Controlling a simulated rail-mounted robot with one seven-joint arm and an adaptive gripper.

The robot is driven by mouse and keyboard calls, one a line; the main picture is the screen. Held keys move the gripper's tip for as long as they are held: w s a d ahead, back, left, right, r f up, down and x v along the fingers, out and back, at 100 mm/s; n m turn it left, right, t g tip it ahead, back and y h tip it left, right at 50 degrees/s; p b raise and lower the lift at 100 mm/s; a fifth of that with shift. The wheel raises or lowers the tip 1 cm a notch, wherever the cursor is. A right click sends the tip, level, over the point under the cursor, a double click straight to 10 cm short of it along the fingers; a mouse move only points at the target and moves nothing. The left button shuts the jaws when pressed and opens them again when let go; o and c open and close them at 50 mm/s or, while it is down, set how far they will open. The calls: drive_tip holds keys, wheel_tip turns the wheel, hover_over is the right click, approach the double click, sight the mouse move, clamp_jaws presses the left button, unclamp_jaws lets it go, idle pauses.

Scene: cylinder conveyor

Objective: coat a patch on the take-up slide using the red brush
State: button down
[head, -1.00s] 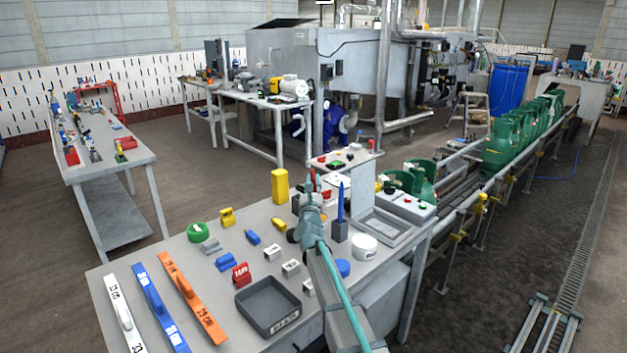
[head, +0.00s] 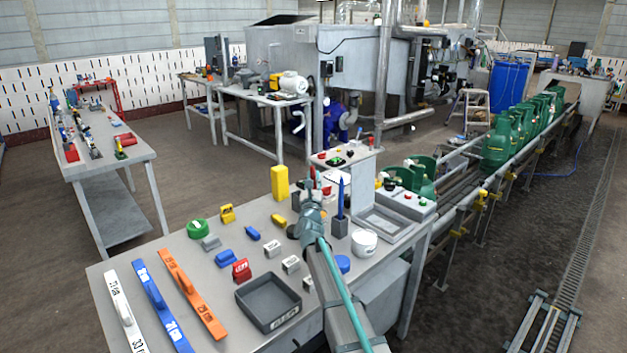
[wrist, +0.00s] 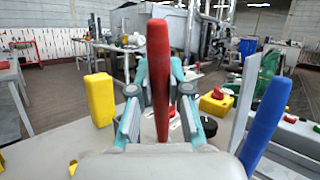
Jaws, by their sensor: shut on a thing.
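My gripper (wrist: 158,105) is shut on the red brush (wrist: 158,70), whose red handle stands upright between the two fingers in the wrist view. In the head view, my gripper (head: 314,196) is over the back part of the grey workbench (head: 215,285), and only a little red of the brush shows there. The brush's lower end is hidden in the wrist view. A blue brush (head: 341,195) stands upright in a dark grey holder (head: 340,227) to the right of my gripper. I cannot tell which part is the take-up slide.
A yellow block (head: 280,182) stands left of my gripper. A white tub (head: 363,242), a grey tray (head: 267,302) and several small blocks lie on the bench. Right of the bench runs a conveyor (head: 470,205) with green cylinders (head: 500,152). A metal rail frame (head: 543,322) lies on the floor.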

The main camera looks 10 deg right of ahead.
sight(313, 168)
drive_tip(key=shift+f+b, duration=0.55)
drive_tip(key=shift+b, duration=0.15)
idle(1.0)
drive_tip(key=shift+r+p, duration=0.55)
drive_tip(key=shift+r, duration=2.95)
